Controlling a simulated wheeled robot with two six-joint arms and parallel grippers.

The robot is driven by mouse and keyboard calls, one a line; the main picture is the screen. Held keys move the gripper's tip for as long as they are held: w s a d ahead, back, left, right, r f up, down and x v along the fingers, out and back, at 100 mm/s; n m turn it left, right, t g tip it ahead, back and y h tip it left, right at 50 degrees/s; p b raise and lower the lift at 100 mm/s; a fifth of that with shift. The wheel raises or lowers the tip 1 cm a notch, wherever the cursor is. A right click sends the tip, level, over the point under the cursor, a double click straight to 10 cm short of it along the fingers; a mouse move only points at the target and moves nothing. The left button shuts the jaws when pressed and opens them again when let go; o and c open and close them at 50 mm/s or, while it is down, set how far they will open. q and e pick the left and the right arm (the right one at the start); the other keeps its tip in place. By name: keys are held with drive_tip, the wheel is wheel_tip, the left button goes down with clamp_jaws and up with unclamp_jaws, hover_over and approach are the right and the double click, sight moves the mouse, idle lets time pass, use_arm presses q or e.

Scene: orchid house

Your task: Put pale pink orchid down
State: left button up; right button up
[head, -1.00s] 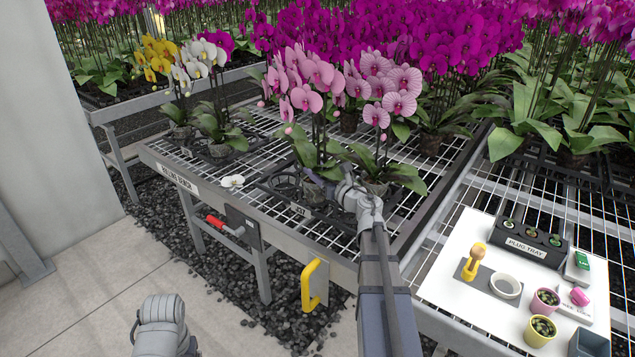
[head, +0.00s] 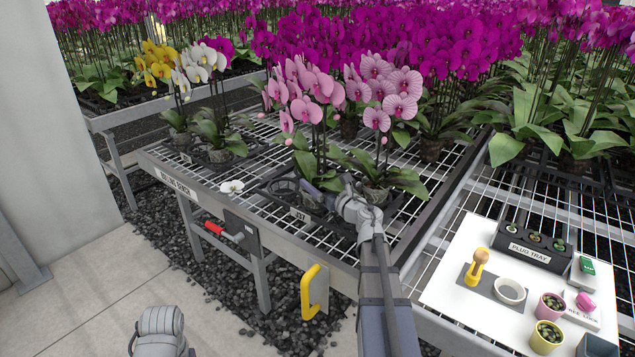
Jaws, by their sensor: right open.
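The pale pink orchid (head: 308,88) stands upright on the rolling bench, in a black carrier tray (head: 284,184) with a small label. A second pink orchid with striped petals (head: 403,82) stands just to its right. My right gripper (head: 318,190) is at the pale pink orchid's pot, low at the front of the plant. Its jaws are open, and the pot is mostly hidden behind the gripper and leaves. My left arm shows only at the bottom left; its gripper is not in view.
A white fallen flower (head: 231,187) lies on the bench mesh near the front edge. White and yellow orchids stand at the left. A white work board (head: 452,285) with a plug tray (head: 530,247) and small pots is at the right. A yellow handle (head: 309,291) hangs at the front.

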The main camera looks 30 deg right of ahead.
sight(326, 183)
drive_tip(key=shift+r, duration=0.1)
drive_tip(key=shift+s+r, duration=0.1)
drive_tip(key=shift+r, duration=0.05)
drive_tip(key=s+d, duration=0.1)
drive_tip(key=s, duration=1)
drive_tip(key=shift+s, duration=0.4)
idle(0.4)
drive_tip(key=shift+w, duration=0.2)
drive_tip(key=shift+c, duration=0.7)
drive_tip(key=w, duration=0.1)
drive_tip(key=w+p, duration=0.1)
drive_tip(key=w, duration=0.2)
drive_tip(key=shift+w+a+r, duration=0.1)
drive_tip(key=shift+w+r, duration=0.3)
drive_tip(key=shift+w+a+f, duration=0.1)
drive_tip(key=shift+w+a, duration=0.15)
drive_tip(key=shift+w, duration=1)
drive_tip(key=shift+w+a, duration=0.2)
drive_tip(key=shift+w, duration=1.1)
drive_tip(key=shift+w+a+f, duration=0.1)
drive_tip(key=shift+w+a, duration=0.15)
drive_tip(key=shift+w, duration=1)
drive_tip(key=shift+c, duration=0.4)
